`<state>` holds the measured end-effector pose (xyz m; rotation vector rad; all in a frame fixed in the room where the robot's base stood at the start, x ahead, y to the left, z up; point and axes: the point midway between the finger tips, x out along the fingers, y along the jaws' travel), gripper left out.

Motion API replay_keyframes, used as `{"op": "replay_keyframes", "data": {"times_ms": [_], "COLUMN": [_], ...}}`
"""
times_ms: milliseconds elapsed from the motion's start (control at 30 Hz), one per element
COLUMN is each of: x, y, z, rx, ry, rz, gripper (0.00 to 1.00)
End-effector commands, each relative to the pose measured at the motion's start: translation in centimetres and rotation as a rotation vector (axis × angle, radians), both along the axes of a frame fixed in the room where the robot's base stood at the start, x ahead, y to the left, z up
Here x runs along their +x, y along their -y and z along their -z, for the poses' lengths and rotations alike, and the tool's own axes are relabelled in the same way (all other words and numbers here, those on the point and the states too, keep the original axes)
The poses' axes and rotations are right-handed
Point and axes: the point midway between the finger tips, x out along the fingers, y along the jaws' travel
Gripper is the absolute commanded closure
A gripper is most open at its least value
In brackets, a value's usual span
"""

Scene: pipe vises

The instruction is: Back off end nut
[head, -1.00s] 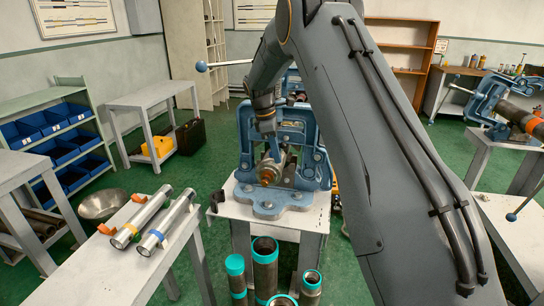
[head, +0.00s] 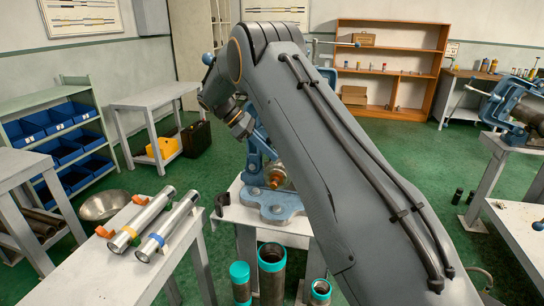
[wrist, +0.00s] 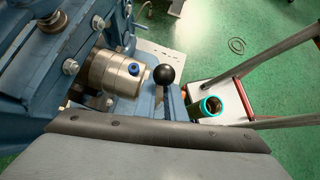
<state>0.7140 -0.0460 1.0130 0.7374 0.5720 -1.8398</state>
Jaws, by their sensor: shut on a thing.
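The end nut (head: 277,176) is a brass-coloured round part low on the front of the blue vise (head: 275,207). In the wrist view a metal cylinder with a blue dot (wrist: 115,72) projects from the blue vise body; I cannot tell whether it is the nut. A black ball knob (wrist: 163,75) is beside it. My gripper (head: 264,153) comes down at a slant from the upper left to the nut and is shut on it. The fingertips and exact contact are mostly hidden. A broad grey, dark-edged part of mine fills the bottom of the wrist view.
Teal-ended pipes (head: 270,271) stand upright in front of the vise stand. A white bench (head: 110,270) at the left holds two shiny tubes (head: 168,228). Another vise (head: 510,108) is at the right. Green floor is open between the benches.

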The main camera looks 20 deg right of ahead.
Motion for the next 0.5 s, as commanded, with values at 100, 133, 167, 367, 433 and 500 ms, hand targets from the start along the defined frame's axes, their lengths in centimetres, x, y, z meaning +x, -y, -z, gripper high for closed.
{"op": "replay_keyframes", "data": {"times_ms": [100,133,167,367,433,500], "x": [0.27,0.26,0.30,0.34,0.35,0.36], "y": [0.02,-0.07,-0.16,-0.43,-0.50,-0.54], "z": [0.61,0.63,0.65,0.65,0.65,0.63], "rx": [-0.054,-0.064,-0.072,-0.112,-0.117,-0.119], "ry": [-0.032,-0.039,-0.044,-0.069,-0.072,-0.074], "rz": [-0.001,0.000,0.000,0.000,0.000,-0.001], "gripper": [1.00,1.00,1.00,1.00,1.00,1.00]}}
